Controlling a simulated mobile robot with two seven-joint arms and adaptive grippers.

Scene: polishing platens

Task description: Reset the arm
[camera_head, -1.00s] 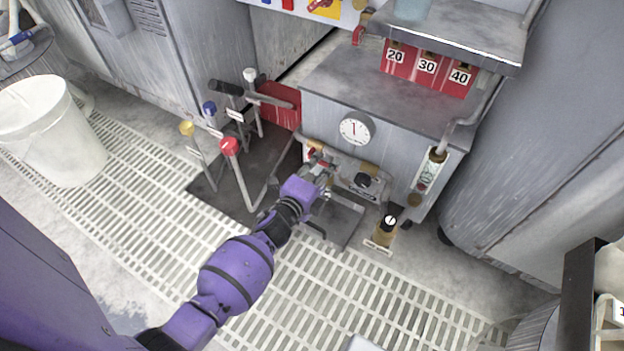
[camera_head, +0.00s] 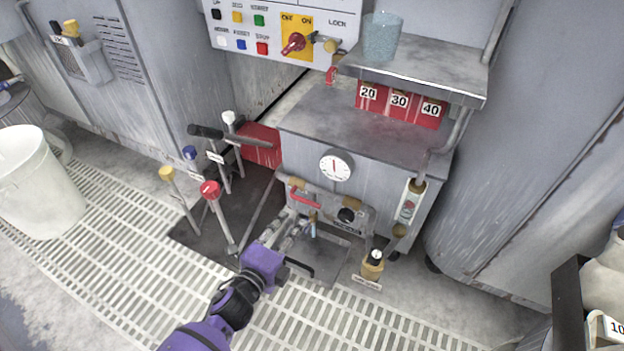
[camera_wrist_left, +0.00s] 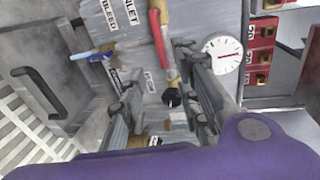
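My left arm is purple and comes in from the bottom of the head view. Its grey left gripper (camera_head: 296,228) is just in front of the valve panel on the low grey cabinet (camera_head: 388,185). In the left wrist view the two fingers (camera_wrist_left: 152,68) stand apart with nothing held between them. A red-handled valve (camera_head: 305,197) sits just beyond the fingertips; its red lever (camera_wrist_left: 160,45) shows between and beyond the fingers in the wrist view, apart from them as far as I can tell. My right gripper is in neither view.
A round gauge (camera_head: 336,167) and a black knob (camera_head: 347,215) are near the gripper. Several coloured-knob levers, one red (camera_head: 210,189), stand left. A brass valve (camera_head: 372,265) stands right. A white bucket (camera_head: 35,185) is far left. The grated floor in front is mostly clear.

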